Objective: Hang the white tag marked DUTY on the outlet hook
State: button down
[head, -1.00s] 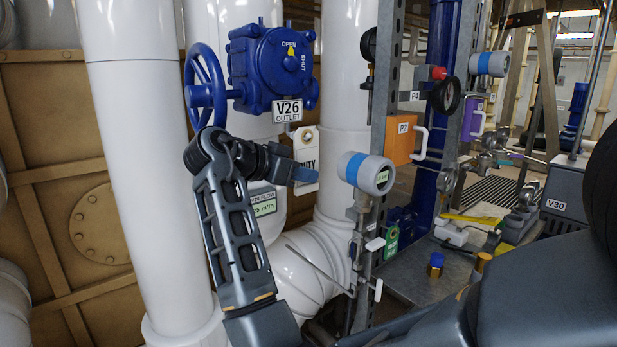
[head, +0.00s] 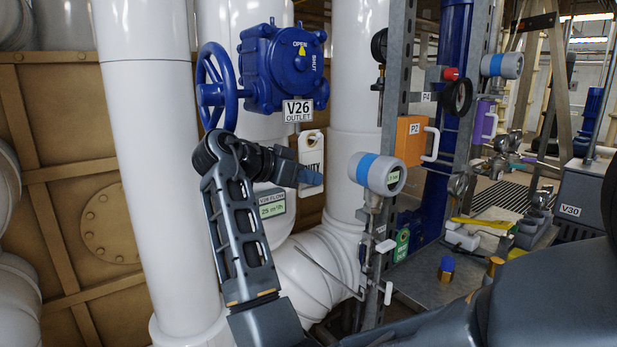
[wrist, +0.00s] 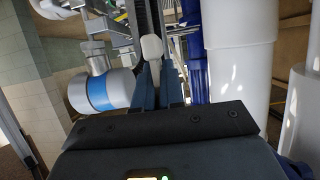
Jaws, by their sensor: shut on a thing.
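The white tag marked DUTY (head: 312,150) hangs upright, its first letters partly covered by my gripper (head: 311,176). My gripper is shut on the tag's side, its blue-grey fingers pointing right. In the wrist view, a pale piece of the tag (wrist: 151,50) shows at the fingertips (wrist: 158,88). The tag is just below and right of the V26 OUTLET plate (head: 297,110), which sits under the blue valve housing (head: 285,70). I cannot make out the outlet hook clearly; it may be hidden near the tag's top.
A white and blue gauge (head: 375,173) stands close right of the tag on a grey upright post (head: 395,70). A blue handwheel (head: 216,88) is at upper left. White pipes stand behind. A green tag (head: 402,243) hangs lower on the post.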

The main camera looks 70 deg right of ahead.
jog(key=c, duration=1.2)
grip_release()
jog(key=shift+o, duration=0.2)
jog(key=w+a+r+b, duration=0.1)
jog(key=w+a+b, duration=0.1)
jog(key=w+a, duration=0.2)
jog(key=w+a+r+b, duration=0.1)
jog(key=w+a, duration=0.3)
jog(key=a, duration=0.6)
jog(key=shift+w+b, duration=0.35)
jog(key=shift+b, duration=0.1)
jog(key=shift+a+f, duration=0.1)
jog(key=shift+f, duration=0.05)
